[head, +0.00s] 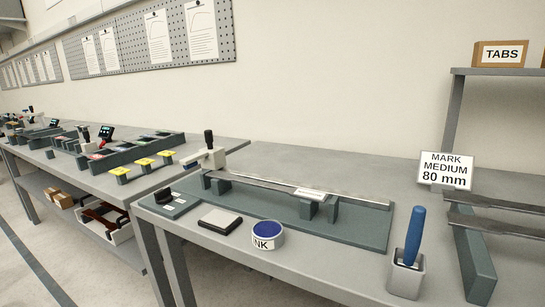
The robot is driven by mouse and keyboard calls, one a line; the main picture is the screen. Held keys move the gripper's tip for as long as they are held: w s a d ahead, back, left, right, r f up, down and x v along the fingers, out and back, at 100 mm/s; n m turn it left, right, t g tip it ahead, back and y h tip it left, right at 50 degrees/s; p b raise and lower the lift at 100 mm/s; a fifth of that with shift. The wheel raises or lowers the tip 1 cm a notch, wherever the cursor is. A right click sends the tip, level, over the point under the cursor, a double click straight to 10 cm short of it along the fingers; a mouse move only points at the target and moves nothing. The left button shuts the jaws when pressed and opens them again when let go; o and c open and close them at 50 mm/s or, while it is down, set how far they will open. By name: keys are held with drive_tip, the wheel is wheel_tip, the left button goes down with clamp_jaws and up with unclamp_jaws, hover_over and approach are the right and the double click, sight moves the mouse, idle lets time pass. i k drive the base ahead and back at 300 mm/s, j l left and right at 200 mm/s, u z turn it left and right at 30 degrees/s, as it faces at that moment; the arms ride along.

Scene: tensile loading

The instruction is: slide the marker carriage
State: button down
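A marking fixture with a dark green-grey base plate (350,233) lies on the near bench. A long flat metal bar (262,183) rests on its raised supports. At the bar's left end stands a pale block with an upright black handle (208,139); it looks like the marker carriage, but I cannot be sure. Grey blocks (308,210) stand near the bar's middle, with a small pale plate (310,192) above them. A sign (446,170) reads "MARK MEDIUM 80 mm". My gripper is not in view.
In front of the fixture are a dark pad (220,220), a round blue ink tin (267,235) and a blue-handled tool in a metal holder (413,237). More bars lie on a rack (474,255) at right. A TABS box (500,53) sits on a shelf. Another bench is at left.

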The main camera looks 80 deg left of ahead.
sight(212, 158)
drive_tip(key=u, duration=2.8)
